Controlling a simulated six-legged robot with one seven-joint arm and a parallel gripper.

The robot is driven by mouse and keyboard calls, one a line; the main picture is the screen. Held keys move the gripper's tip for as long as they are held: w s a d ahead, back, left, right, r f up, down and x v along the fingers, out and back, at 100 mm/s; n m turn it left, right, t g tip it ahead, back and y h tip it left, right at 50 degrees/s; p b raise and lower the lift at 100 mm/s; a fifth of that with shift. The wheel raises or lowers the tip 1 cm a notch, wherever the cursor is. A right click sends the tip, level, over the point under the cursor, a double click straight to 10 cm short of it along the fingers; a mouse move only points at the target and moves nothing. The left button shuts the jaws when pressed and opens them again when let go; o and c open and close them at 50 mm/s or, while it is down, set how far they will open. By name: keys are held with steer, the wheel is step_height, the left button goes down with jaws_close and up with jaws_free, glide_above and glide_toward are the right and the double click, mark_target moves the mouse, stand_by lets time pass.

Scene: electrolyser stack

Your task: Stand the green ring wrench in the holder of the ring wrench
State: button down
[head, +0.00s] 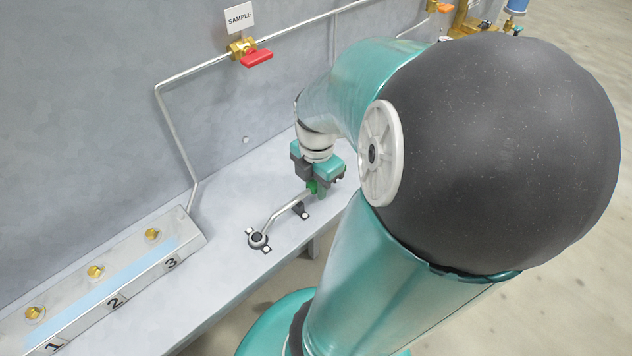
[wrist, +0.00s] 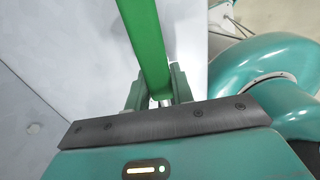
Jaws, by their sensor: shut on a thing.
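My gripper (head: 315,187) is shut on the green handle of the ring wrench above the bench. In the wrist view the green handle (wrist: 147,40) passes between my two fingers (wrist: 158,90). The wrench's bent metal shank (head: 280,209) slopes down left from the handle to a dark round fitting (head: 258,239) with pale tabs on the bench. The ring end is at or over this fitting; I cannot tell whether it is seated in it. The wrench is tilted, not upright. A small black bracket (head: 301,211) stands close to the shank; whether they touch is unclear.
A metal block with brass fittings (head: 110,278), numbered 1 to 3, lies at the left of the bench (head: 222,200). A red-handled valve (head: 256,57) and pipe run along the wall behind. The bench's front edge is close to the bracket.

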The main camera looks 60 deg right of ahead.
steer(key=c, duration=1.1)
jaws_free()
steer(key=shift+r, duration=0.15)
step_height(320, 180, up, 14)
steer(key=shift+d+f, duration=0.1)
steer(key=shift+f, duration=0.05)
steer(key=w+a+m+t, duration=0.2)
steer(key=a+m, duration=0.3)
steer(key=a, duration=0.3)
steer(key=w+a+m+t, duration=0.1)
steer(key=w+a+m, duration=0.1)
steer(key=a+m, duration=0.3)
steer(key=w+a+m+t, duration=0.2)
steer(key=a+m, duration=0.3)
steer(key=a, duration=0.7)
steer(key=shift+w+a+r+m+t, duration=0.1)
steer(key=shift+w+r+m+t, duration=0.25)
steer(key=shift+w, duration=0.25)
